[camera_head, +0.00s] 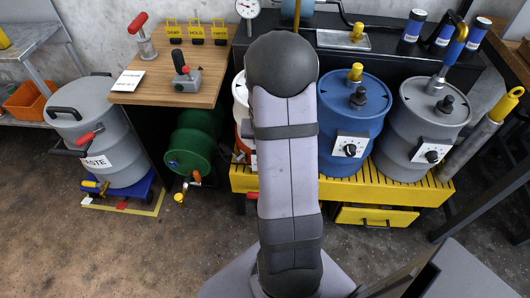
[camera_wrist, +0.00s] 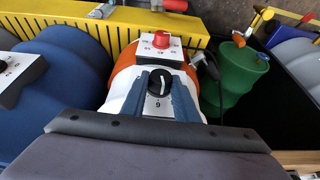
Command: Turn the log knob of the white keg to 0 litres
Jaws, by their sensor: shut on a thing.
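The white keg (camera_wrist: 122,98) with an orange band (camera_wrist: 122,62) shows in the wrist view. In the head view only a slice of the white keg (camera_head: 240,92) shows, left of my arm, which hides the rest. The log knob (camera_wrist: 158,84) is black with a white pointer line, on a white dial plate on the keg. The pointer runs nearly up and down in the wrist view. One digit, a 6 or 9, shows below the knob; the other marks are hidden. My gripper (camera_wrist: 160,78) has its two blue fingers shut on the knob, one on each side.
A red knob (camera_wrist: 161,40) on a white plate sits just beyond the dial. The blue keg (camera_head: 350,105) stands to the right and the grey keg (camera_head: 430,110) beyond it, on the yellow grating (camera_head: 340,187). A green drum (camera_head: 190,145) lies to the left.

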